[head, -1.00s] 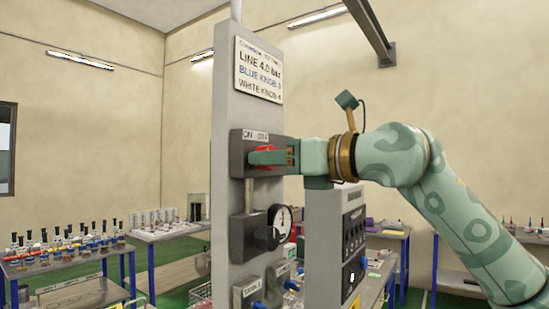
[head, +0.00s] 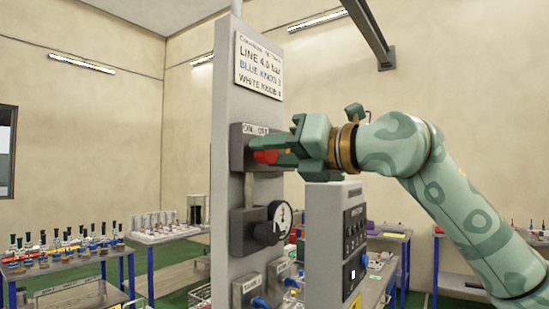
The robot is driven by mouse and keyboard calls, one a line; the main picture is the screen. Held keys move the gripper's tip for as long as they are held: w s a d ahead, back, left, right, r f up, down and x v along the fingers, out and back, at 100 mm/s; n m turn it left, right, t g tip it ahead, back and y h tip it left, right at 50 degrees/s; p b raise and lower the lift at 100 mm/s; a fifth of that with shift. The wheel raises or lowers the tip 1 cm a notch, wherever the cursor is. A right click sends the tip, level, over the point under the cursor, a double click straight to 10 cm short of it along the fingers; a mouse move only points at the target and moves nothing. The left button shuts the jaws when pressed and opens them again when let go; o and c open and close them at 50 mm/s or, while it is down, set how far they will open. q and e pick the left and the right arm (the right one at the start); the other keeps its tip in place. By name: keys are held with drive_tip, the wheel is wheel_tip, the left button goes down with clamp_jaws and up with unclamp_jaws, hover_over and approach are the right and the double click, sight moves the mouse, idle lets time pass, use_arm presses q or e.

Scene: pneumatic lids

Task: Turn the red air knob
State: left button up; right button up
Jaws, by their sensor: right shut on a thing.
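The red air knob (head: 265,157) sits on a dark valve box (head: 240,163) under an ON/OFF label (head: 255,129) on the grey post. My right gripper (head: 270,150) reaches in from the right, and its fingers are shut on the knob. The fingers hide part of the knob, so its exact angle is hard to tell. My left gripper is not in view.
A pressure gauge (head: 281,217) and a black knob (head: 265,234) sit below the valve box. Blue knobs (head: 260,303) are lower on the post (head: 225,90). A grey control box (head: 322,240) stands close under my right wrist.

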drive_tip(key=m+b, duration=0.1)
drive_tip(key=m, duration=0.5)
drive_tip(key=shift+b, duration=0.3)
drive_tip(key=m+b, duration=0.1)
drive_tip(key=m, duration=0.4)
drive_tip(key=shift+r+m, duration=0.1)
drive_tip(key=shift+m, duration=0.3)
drive_tip(key=o, duration=1)
drive_tip(key=shift+w, duration=0.1)
drive_tip(key=shift+d, duration=0.1)
drive_tip(key=b+v, duration=0.2)
drive_tip(key=v, duration=1.4)
drive_tip(key=shift+d, duration=0.1)
